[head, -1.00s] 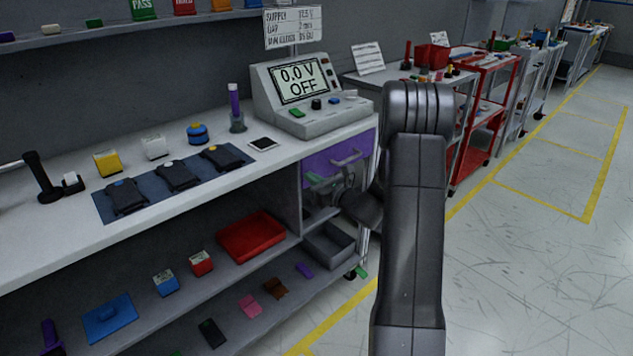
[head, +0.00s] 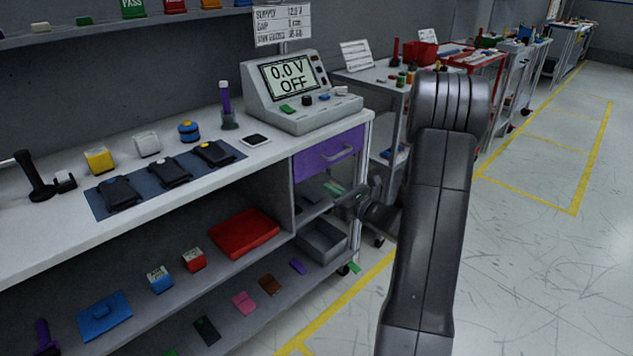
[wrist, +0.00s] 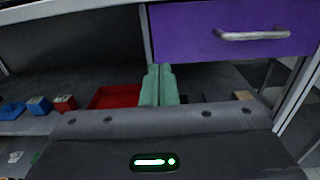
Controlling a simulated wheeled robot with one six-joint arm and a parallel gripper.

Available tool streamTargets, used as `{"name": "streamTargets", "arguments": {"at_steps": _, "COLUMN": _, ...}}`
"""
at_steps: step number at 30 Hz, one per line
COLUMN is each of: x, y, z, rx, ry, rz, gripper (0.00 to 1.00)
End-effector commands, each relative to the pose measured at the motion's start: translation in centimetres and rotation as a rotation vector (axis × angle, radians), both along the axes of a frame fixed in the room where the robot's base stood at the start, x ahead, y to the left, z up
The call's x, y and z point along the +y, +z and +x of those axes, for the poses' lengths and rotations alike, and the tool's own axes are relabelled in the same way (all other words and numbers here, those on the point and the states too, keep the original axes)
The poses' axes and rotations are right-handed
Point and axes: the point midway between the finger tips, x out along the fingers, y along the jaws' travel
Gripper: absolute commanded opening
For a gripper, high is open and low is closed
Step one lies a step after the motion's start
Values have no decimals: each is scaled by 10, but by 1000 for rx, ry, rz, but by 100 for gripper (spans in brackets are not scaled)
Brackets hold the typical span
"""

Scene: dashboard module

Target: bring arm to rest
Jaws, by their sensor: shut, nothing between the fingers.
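My gripper (head: 334,188) hangs beside the bench's right end, below the purple drawer (head: 328,152), in the head view. In the wrist view my gripper's two pale green fingers (wrist: 159,84) are pressed together with nothing between them. The purple drawer (wrist: 235,32) is shut and lies up and to the right of the fingers there. My dark arm (head: 432,200) stands upright at the right of the bench in the head view and hides part of the floor and the carts behind.
The bench top holds a power supply (head: 298,92) reading 0.0 V OFF and several dark modules on a blue mat (head: 96,204). A red tray (head: 243,234) and a grey bin (head: 322,242) sit on the lower shelf. Open floor (head: 540,260) lies to the right.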

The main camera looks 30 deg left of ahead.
Motion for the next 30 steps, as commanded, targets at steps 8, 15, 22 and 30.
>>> {"name": "streamTargets", "arguments": {"at_steps": 8, "x": -25, "y": -1, "z": -9, "rx": 1, "ry": 0, "rz": -1, "gripper": 0}}
{"name": "streamTargets", "arguments": {"at_steps": 15, "x": -26, "y": -1, "z": -10, "rx": 0, "ry": 1, "rz": -1, "gripper": 0}}
{"name": "streamTargets", "arguments": {"at_steps": 22, "x": -19, "y": -1, "z": -7, "rx": 0, "ry": 2, "rz": -1, "gripper": 0}}
{"name": "streamTargets", "arguments": {"at_steps": 30, "x": 23, "y": -1, "z": 7, "rx": -1, "ry": 5, "rz": 0, "gripper": 0}}
